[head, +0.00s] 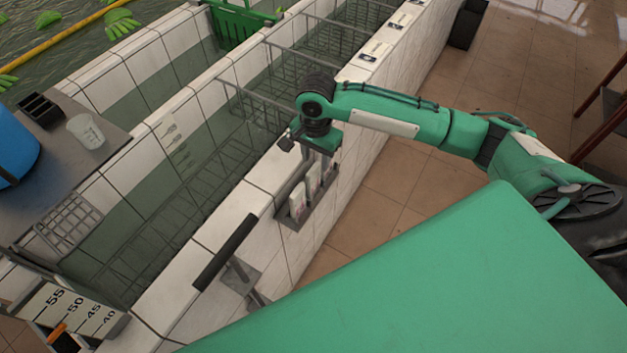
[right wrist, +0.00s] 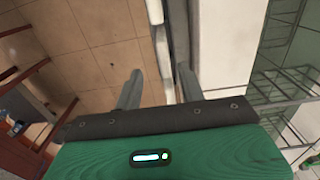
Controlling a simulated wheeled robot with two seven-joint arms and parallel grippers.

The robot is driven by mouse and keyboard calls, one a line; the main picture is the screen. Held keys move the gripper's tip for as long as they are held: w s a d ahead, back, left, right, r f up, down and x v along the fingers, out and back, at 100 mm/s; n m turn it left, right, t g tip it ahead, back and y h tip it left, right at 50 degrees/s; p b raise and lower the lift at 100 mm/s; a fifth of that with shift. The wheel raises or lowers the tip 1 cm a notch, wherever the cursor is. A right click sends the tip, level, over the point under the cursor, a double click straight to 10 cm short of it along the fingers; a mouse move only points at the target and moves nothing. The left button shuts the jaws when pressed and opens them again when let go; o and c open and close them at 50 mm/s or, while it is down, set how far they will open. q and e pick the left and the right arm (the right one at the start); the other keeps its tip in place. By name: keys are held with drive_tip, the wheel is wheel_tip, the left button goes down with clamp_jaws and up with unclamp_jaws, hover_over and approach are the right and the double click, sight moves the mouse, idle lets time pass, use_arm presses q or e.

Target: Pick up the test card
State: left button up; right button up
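Several white test cards (head: 298,200) stand upright in a grey wall holder (head: 291,222) on the outer face of the tiled tank wall. My right gripper (head: 321,155) points down over the far end of this holder, close above or around the farthest card; I cannot tell which from the head view. In the right wrist view my right gripper (right wrist: 158,88) has its two grey fingers apart, with pale upright strips (right wrist: 163,60) between them. Whether a finger touches a card cannot be told. My left gripper is not in view.
The white tiled wall (head: 238,205) borders water-filled tanks with wire racks (head: 180,215). A depth scale (head: 75,310) is at bottom left. A cup (head: 85,132) stands on a grey counter. Tiled floor (head: 385,205) lies right of the wall.

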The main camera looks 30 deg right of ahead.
sight(314, 168)
drive_tip(key=f+p, duration=0.1)
drive_tip(key=f, duration=0.1)
drive_tip(key=f+p, duration=0.1)
drive_tip(key=f, duration=0.1)
drive_tip(key=shift+w+a+f, duration=0.15)
drive_tip(key=shift+w+f, duration=0.05)
drive_tip(key=shift+f, duration=0.65)
clamp_jaws()
